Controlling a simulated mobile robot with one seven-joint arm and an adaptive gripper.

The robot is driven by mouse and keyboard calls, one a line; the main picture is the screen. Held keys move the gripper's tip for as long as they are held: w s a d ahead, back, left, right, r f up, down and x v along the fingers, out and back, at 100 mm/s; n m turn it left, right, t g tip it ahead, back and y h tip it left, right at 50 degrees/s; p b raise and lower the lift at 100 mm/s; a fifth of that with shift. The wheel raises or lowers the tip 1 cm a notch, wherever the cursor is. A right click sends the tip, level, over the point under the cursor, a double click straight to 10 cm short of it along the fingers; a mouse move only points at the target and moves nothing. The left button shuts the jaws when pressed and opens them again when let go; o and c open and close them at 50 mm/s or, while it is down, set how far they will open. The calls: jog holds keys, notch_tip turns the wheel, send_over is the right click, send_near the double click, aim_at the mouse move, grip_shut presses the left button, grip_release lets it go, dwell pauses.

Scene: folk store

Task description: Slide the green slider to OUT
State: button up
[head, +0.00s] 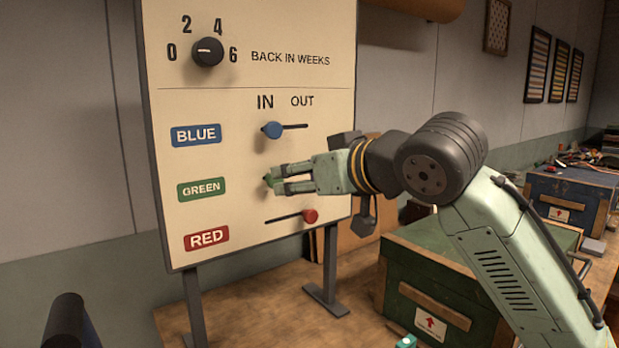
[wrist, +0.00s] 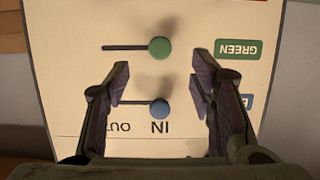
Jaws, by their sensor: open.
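The green slider knob (head: 268,181) sits at the IN end of its slot on the cream board (head: 330,230). In the upside-down wrist view the green knob (wrist: 159,47) is at the right end of its dark slot, beside the GREEN label (wrist: 239,49). My gripper (head: 277,180) is at the board in front of the green row and hides most of the slot in the head view. In the wrist view my gripper (wrist: 161,64) is open and empty. Its fingers are left and right of the knob's line, with the knob just beyond the tips. Contact cannot be told.
The blue slider knob (head: 271,130) is at IN in the row above; the red slider knob (head: 310,216) is at OUT below. A dial (head: 208,52) is higher on the board. A green crate (head: 425,285) stands on the bench under my arm.

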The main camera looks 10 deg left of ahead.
aim_at(277, 180)
jog(key=b+x, duration=0.1)
jog(key=x, duration=0.7)
jog(key=shift+a, duration=0.15)
jog(key=shift+w+f, duration=0.1)
jog(key=shift+c, duration=0.4)
jog(key=c, duration=0.8)
